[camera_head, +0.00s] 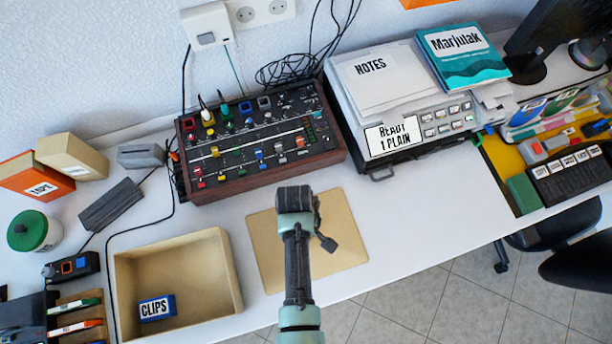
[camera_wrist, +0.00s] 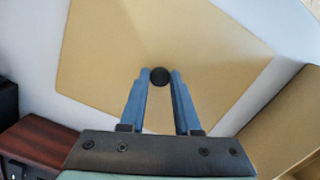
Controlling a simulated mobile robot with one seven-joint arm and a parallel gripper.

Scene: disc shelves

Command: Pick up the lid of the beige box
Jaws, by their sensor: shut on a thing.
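The beige lid (camera_head: 346,240) is a flat panel to the right of the open beige box (camera_head: 234,262) in the head view. In the wrist view the lid (camera_wrist: 215,60) fills the upper middle, with a round dark knob (camera_wrist: 160,77) on it. My gripper (camera_wrist: 160,82) has its two blue fingers closed on the knob, one on each side. A blue CLIPS box (camera_head: 156,307) lies inside the beige box.
A mixing console (camera_head: 258,140) stands behind the lid, and a printer (camera_head: 400,95) stands to its back right. The table's front edge (camera_head: 440,258) is close to the lid. Bare white table lies right of the lid. A white-and-green jar (camera_head: 34,232) stands far left.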

